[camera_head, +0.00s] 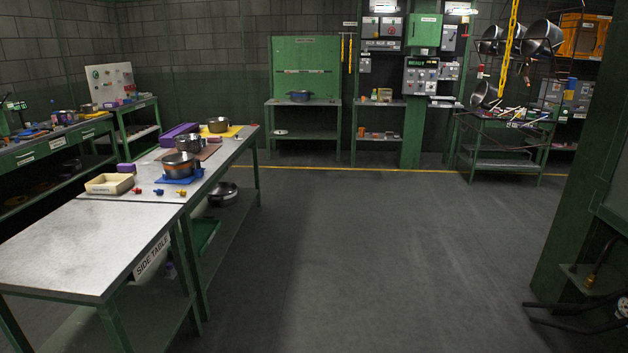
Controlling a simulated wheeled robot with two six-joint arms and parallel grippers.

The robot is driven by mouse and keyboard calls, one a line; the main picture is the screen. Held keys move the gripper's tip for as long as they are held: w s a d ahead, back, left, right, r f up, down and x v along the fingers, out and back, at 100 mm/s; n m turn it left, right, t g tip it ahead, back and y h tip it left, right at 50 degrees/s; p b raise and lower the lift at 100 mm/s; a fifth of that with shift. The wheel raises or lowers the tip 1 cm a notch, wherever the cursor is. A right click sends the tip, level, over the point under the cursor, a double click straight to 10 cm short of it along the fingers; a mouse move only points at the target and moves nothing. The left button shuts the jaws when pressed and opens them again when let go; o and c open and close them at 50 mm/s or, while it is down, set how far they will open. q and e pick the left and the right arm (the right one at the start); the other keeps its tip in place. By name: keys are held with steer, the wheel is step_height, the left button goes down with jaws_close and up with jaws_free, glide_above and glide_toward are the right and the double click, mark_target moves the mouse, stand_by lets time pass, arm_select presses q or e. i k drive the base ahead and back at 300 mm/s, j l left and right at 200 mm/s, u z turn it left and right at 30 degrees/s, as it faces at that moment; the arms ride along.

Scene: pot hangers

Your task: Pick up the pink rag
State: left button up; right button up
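No clearly pink rag stands out. A dull pinkish-brown flat piece (209,151), which may be a cloth, lies on the side table (90,245) under and around a steel pot (189,143). A blue cloth-like piece (196,178) lies under a nearer steel pot (178,164). A yellow flat piece (233,131) lies under a farther pot (217,125). Neither of my grippers is in view.
A cream tray (110,184), purple boxes (180,134) and small coloured pieces share the side table, whose near half is bare. The grey floor (380,260) to its right is open. A green post (578,200) and dark bars stand at right.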

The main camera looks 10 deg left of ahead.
mark_target(211, 139)
steer(key=i+u, duration=0.15)
steer(key=i, duration=4.85)
steer(key=i+u, duration=0.35)
steer(key=i, duration=0.2)
steer(key=i+l+u, duration=0.35)
steer(key=i, duration=0.2)
steer(key=i+l+u, duration=0.3)
steer(key=i, duration=0.2)
